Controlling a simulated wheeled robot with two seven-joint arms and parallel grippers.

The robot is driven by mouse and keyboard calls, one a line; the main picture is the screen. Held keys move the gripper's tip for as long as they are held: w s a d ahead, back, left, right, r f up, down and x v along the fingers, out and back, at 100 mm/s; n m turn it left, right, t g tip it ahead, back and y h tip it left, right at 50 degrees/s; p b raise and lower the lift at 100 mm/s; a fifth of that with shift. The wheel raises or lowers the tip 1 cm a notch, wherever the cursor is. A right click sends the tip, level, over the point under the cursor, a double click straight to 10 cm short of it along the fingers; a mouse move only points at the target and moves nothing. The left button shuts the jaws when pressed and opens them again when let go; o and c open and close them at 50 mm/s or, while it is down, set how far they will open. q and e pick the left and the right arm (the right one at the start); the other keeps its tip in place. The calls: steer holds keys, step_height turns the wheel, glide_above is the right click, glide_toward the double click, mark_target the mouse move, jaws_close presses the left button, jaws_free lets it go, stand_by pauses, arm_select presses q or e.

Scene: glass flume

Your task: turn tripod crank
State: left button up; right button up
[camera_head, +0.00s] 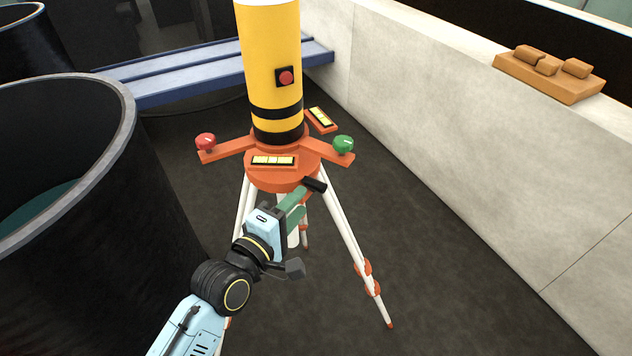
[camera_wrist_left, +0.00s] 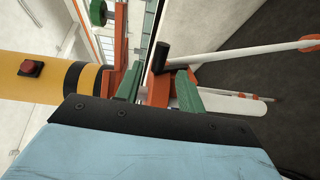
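The tripod has an orange head (camera_head: 274,180) on white legs with orange clamps and bears a yellow and black cylinder (camera_head: 272,50). The crank's black handle (camera_head: 315,185) sticks out at the front right, below the head. It also shows in the left wrist view (camera_wrist_left: 161,57), just beyond the fingertips. My left gripper (camera_head: 298,200) is beside the handle with its green fingers apart. In the left wrist view the fingers (camera_wrist_left: 158,88) stand either side of an orange part. I cannot tell whether they touch it. My right gripper is not in view.
Red (camera_head: 205,141) and green (camera_head: 343,144) knobs sit on the head's side arms. A large dark tank (camera_head: 70,200) stands at left, a pale wall (camera_head: 480,130) at right. A blue beam (camera_head: 215,70) lies behind. Dark floor is clear at front right.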

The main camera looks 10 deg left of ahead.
mark_target(313, 188)
arm_select(q)
steer(key=x, duration=0.7)
steer(key=shift+w+d+f, duration=0.1)
steer(key=shift+w, duration=0.1)
steer(key=shift+c, duration=0.5)
jaws_close()
